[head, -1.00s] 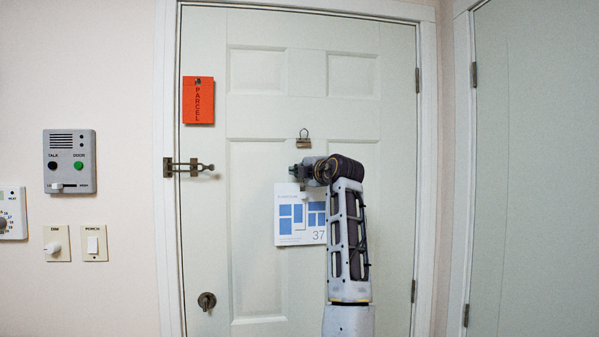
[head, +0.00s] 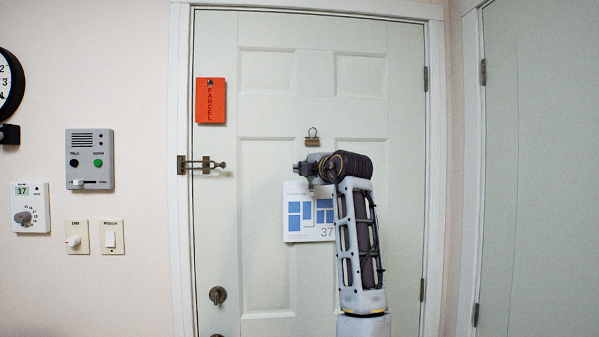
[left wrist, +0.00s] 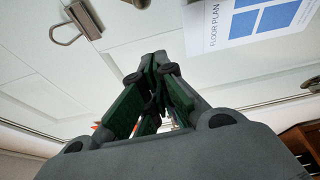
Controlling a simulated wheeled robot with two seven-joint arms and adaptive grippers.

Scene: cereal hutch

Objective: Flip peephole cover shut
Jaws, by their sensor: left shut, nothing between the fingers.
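A small dark metal fitting (left wrist: 138,3) is cut off by the top edge of the left wrist view, between a wire-loop clip and the paper. It may be the peephole cover; whether it is open or shut cannot be told. In the head view, my arm hides that spot on the white door (head: 265,185). My left gripper (head: 300,168) is in front of the door, just above the floor plan sheet (head: 297,230). In the left wrist view its fingers (left wrist: 155,62) are together and empty. My right gripper is not in view.
The metal clip (head: 312,139) is on the door above my gripper. An orange parcel tag (head: 210,101), a latch (head: 203,165) and a knob (head: 218,295) are on the door's left side. An intercom (head: 90,159), thermostat (head: 30,207) and switches (head: 112,237) are on the wall.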

